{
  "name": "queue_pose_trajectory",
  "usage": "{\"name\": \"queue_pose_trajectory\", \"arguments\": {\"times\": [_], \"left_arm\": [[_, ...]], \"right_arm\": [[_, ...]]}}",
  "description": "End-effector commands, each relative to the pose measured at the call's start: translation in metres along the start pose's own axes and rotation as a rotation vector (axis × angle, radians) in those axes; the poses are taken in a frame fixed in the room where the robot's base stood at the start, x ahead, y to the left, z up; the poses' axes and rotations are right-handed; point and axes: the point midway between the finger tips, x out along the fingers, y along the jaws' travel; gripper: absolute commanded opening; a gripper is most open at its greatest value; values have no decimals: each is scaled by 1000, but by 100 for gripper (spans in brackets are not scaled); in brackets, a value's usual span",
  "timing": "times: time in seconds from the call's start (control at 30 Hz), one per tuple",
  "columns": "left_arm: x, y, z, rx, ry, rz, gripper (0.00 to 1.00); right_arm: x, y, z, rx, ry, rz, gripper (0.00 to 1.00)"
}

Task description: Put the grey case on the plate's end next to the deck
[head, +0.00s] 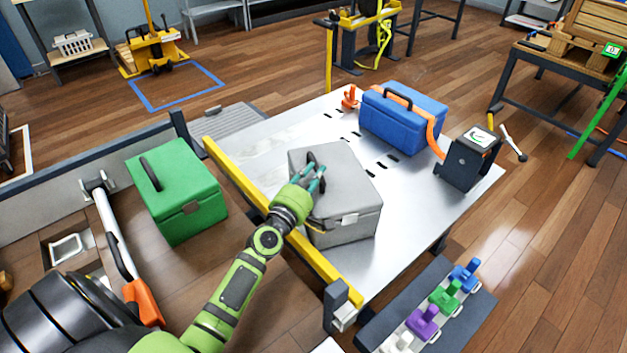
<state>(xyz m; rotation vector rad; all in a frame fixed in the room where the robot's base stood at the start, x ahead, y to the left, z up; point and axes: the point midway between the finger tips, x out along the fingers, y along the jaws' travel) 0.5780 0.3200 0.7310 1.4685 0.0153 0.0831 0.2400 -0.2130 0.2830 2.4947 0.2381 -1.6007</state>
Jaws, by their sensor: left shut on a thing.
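The grey case (345,222) is over the metal plate (415,215), close to the plate's yellow-edged end; it looks upright and level. I cannot tell whether its underside touches the plate. My left gripper (314,178) reaches in from the left and is shut on the case's dark top handle, which the fingers partly hide. The deck (120,255) lies left of the yellow bar (285,240), with a green case (185,200) on it. My right gripper is not in view.
A blue case (402,118) with an orange strap stands at the plate's far side, near a dark ratchet device (466,162). A rack of coloured knobs (430,310) sits at the front right. The plate's front right area is clear.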

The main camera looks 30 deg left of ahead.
Motion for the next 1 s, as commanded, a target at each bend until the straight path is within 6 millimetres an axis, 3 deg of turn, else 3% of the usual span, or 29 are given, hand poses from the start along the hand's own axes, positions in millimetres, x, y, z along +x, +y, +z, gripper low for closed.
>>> {"name": "queue_pose_trajectory", "arguments": {"times": [0.07, 0.17, 0.47, 0.5, 0.57, 1.0], "left_arm": [[1, 3, 0, -1, 2, 11, 0], [1, 3, 0, -1, 2, 11, 0], [1, 2, 0, -1, 2, 11, 0], [0, -3, 0, 0, 0, 0, 26], [0, -3, 0, 0, 0, 0, 46], [-1, -6, 0, -1, -1, -8, 46]], "right_arm": [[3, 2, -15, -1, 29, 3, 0], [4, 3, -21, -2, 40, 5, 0], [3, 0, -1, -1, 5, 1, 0], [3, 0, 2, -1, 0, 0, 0], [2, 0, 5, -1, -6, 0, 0], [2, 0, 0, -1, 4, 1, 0]]}}
